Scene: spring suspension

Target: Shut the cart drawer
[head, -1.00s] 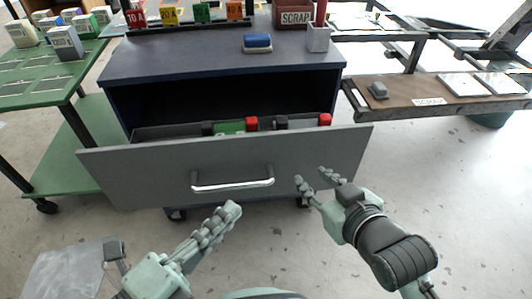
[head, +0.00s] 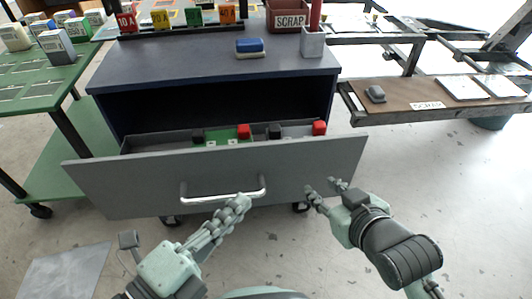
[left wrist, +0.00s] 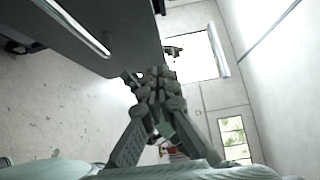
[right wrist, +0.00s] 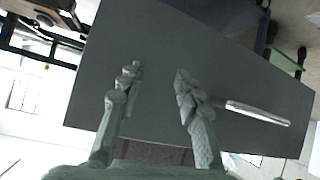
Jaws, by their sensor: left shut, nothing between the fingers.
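The dark blue cart (head: 215,68) stands ahead with its grey drawer (head: 140,185) pulled open. Red and black blocks show inside. My left gripper (head: 243,203) is shut and empty, its tips just under the handle's right end; contact cannot be told. In the left wrist view the closed fingers (left wrist: 158,75) are beside the panel (left wrist: 135,35). My right gripper (head: 325,190) is open and empty before the panel's right part; its parted fingers (right wrist: 158,75) show in the right wrist view.
A green table (head: 60,85) with boxes stands at the left. A brown shelf (head: 400,92) with a grey object is at the right. A scrap bin (head: 290,20), a grey cup (head: 313,42) and a blue-topped block (head: 250,47) stand on the cart. A grey sheet lies on the floor.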

